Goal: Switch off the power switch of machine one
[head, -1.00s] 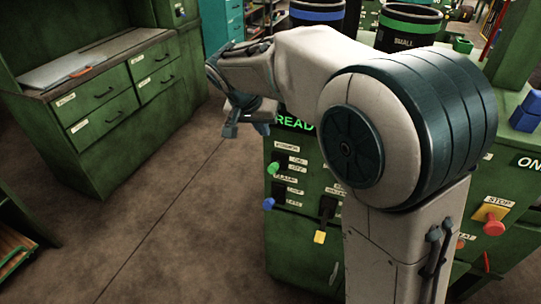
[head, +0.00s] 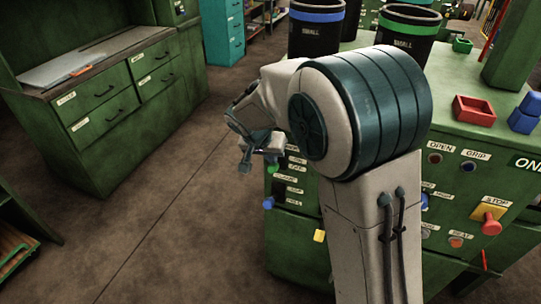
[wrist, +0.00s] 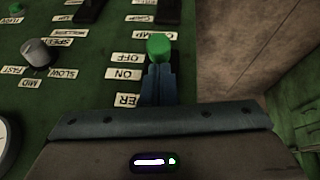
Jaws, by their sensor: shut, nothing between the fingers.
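The power switch is a lever with a green knob (head: 272,169) on the left face of the green machine (head: 470,215). In the wrist view the green knob (wrist: 159,46) shows just beyond my fingertips, level with the upside-down OFF label (wrist: 122,58). The ON label (wrist: 124,74) is nearer my palm. The lever's shaft is hidden behind my fingers. My gripper (wrist: 158,72) is shut and empty, its fingers lined up with the knob; I cannot tell whether they touch it. In the head view my gripper (head: 258,155) is at the panel, just above the knob.
A blue-knobbed lever (head: 268,203) and a yellow-tipped one (head: 319,236) are lower on the panel. The wrist view shows a grey dial (wrist: 40,52) to the left. A red stop button (head: 493,227) is on the right face. Floor left of the machine is clear.

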